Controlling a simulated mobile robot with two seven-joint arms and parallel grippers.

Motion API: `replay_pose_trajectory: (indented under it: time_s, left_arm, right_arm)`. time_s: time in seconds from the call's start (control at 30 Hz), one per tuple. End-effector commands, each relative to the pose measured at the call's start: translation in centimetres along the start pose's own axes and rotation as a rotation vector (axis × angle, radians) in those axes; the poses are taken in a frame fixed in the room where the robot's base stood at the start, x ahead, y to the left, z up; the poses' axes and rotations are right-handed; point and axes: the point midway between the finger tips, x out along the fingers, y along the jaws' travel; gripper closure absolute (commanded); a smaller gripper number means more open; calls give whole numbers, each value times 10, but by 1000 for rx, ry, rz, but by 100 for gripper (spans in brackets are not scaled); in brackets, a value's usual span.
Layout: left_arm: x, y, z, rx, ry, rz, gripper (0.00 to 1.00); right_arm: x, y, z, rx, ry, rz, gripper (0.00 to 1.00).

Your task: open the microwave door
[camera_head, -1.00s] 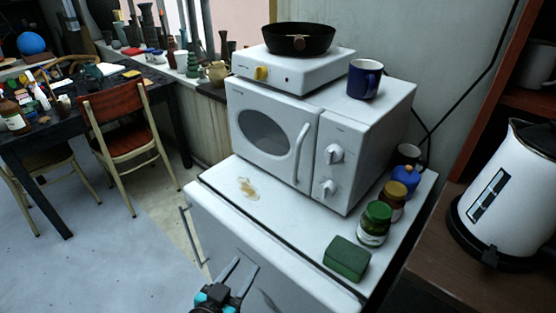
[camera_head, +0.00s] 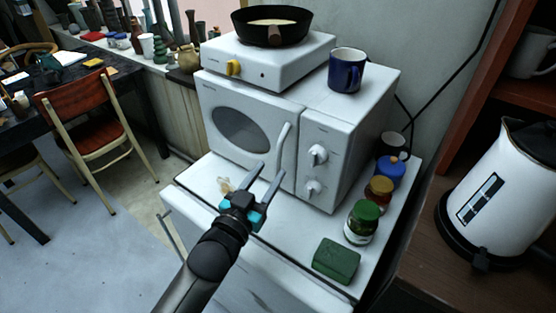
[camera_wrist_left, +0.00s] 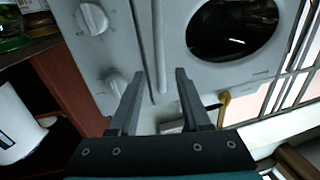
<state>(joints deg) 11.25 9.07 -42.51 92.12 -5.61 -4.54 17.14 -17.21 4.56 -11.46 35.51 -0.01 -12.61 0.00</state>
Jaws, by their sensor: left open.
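The white microwave (camera_head: 352,140) stands on a white cabinet, and its door (camera_head: 215,110) with an oval dark window (camera_head: 240,130) is shut. The upright white door handle (camera_head: 284,140) is at the door's right edge, beside two knobs. My left gripper (camera_head: 268,172) is open and empty in front of the door, with its fingertips just below and left of the handle. In the left wrist view the fingertips (camera_wrist_left: 160,74) point at the microwave front, and the handle (camera_wrist_left: 158,40) lines up between them. I cannot tell whether they touch it. My right gripper is not in view.
A hot plate (camera_head: 290,62) with a black pan (camera_head: 272,36) and a blue mug (camera_head: 346,72) stand on the microwave. A kettle (camera_head: 500,200) is further right.

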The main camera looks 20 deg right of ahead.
Motion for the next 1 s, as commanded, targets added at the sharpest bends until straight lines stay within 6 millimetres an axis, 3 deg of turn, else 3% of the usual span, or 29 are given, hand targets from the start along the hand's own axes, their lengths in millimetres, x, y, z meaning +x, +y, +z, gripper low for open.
replay_pose_trajectory:
  time_s: [0.1, 0.33, 0.8, 1.0]
  left_arm:
    - [22, 0, 0, 1, 1, 0, 52]
    - [48, 0, 0, 0, 1, -1, 52]
    - [56, 0, 0, 0, -1, 0, 52]
    - [56, 0, 0, 0, -1, -1, 75]
  right_arm:
    - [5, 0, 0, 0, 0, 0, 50]
    - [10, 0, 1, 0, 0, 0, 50]
    - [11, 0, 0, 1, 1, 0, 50]
    - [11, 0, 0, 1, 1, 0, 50]
